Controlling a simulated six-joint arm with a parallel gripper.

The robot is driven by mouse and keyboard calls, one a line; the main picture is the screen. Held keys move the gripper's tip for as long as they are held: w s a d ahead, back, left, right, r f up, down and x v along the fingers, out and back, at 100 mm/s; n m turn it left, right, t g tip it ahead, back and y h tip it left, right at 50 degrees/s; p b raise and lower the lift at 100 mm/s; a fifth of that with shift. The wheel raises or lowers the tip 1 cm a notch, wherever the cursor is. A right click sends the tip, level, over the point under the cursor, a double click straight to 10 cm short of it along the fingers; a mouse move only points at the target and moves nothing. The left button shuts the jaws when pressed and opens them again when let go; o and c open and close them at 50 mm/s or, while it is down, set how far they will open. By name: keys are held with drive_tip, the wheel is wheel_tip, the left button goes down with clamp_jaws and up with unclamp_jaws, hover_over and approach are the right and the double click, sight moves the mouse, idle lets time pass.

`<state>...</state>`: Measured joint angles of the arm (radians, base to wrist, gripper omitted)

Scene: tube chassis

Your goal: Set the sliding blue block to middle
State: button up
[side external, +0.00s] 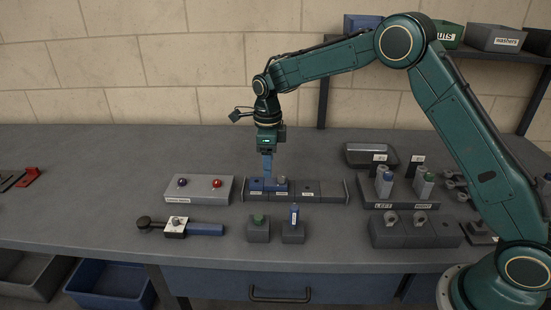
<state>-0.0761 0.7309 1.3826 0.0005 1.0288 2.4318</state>
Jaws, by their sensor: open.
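The sliding blue block (257,184) sits at the left part of a dark grey slide rail (328,190) with small white labels along its front. A small grey knob (281,180) stands at the block's right side. My gripper (267,170) points straight down over the block. Its blue fingers reach down to the block's top, and the tips are close to it or touching; I cannot tell which. The jaws are open, and the small gap between them is hard to see from this side.
Left of the rail is a light grey box (198,190) with blue and red knobs. Labelled holders (398,204) stand at right. Behind the rail the bench is clear.

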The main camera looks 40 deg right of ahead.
sight(269, 181)
drive_tip(key=shift+f, duration=2.9)
